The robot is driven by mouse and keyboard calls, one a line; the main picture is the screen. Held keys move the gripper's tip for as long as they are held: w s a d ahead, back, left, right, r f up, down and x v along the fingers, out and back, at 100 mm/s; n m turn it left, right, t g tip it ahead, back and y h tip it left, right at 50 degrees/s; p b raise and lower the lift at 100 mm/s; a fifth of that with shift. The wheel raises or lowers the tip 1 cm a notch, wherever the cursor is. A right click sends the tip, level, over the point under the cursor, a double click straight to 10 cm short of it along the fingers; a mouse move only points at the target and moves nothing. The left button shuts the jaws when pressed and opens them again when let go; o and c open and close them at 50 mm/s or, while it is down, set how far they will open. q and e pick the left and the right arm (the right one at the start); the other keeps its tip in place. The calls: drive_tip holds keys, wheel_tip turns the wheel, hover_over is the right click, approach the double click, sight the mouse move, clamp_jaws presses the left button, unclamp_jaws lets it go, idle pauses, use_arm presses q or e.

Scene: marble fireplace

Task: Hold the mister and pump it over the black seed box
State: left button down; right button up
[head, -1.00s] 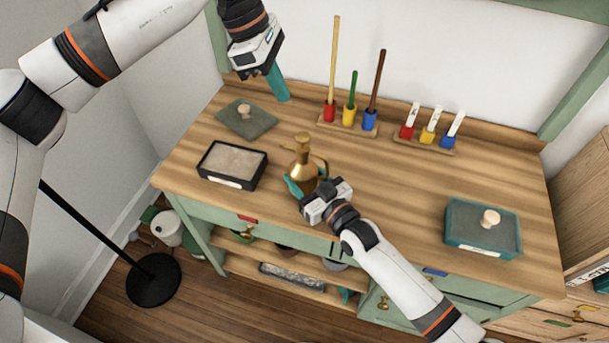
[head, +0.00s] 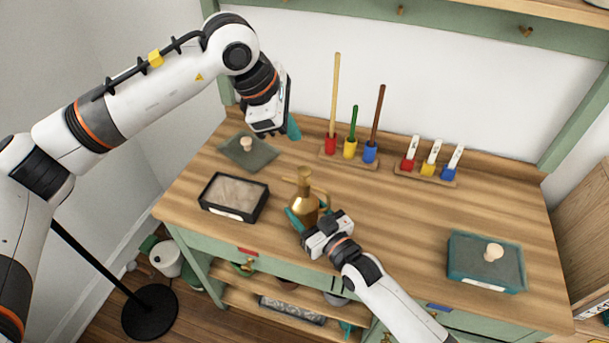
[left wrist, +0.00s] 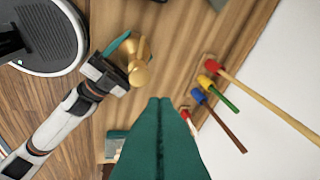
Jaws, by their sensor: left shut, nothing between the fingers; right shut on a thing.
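The brass mister (head: 306,206) stands upright at the middle of the bench, and it also shows in the left wrist view (left wrist: 139,62). My right gripper (head: 306,218) is shut on its body from the front. The black seed box (head: 235,196) sits to the left of the mister, open, with pale soil inside and a white label on its front. My left gripper (head: 293,130) is above the back of the bench, behind the mister. Its green fingers (left wrist: 160,140) are together and empty in the left wrist view.
A grey lid with a knob (head: 248,150) lies behind the black box. A rack of long-handled tools (head: 350,152) and a rack of white labels (head: 428,172) stand along the back. A teal lidded box (head: 487,262) is at the right. The bench between is clear.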

sight(300, 173)
use_arm(q)
drive_tip(key=r+t, duration=0.1)
drive_tip(key=s+d+r+n+t+h, duration=0.1)
drive_tip(key=r+t, duration=0.1)
drive_tip(key=t, duration=0.1)
drive_tip(key=shift+s+d+n+h, duration=0.2)
drive_tip(key=shift+d+n+h, duration=0.1)
drive_tip(key=shift+h, duration=0.1)
drive_tip(key=shift+f, duration=0.1)
drive_tip(key=shift+f, duration=4.4)
drive_tip(key=shift+f, duration=0.1)
drive_tip(key=shift+f, duration=0.3)
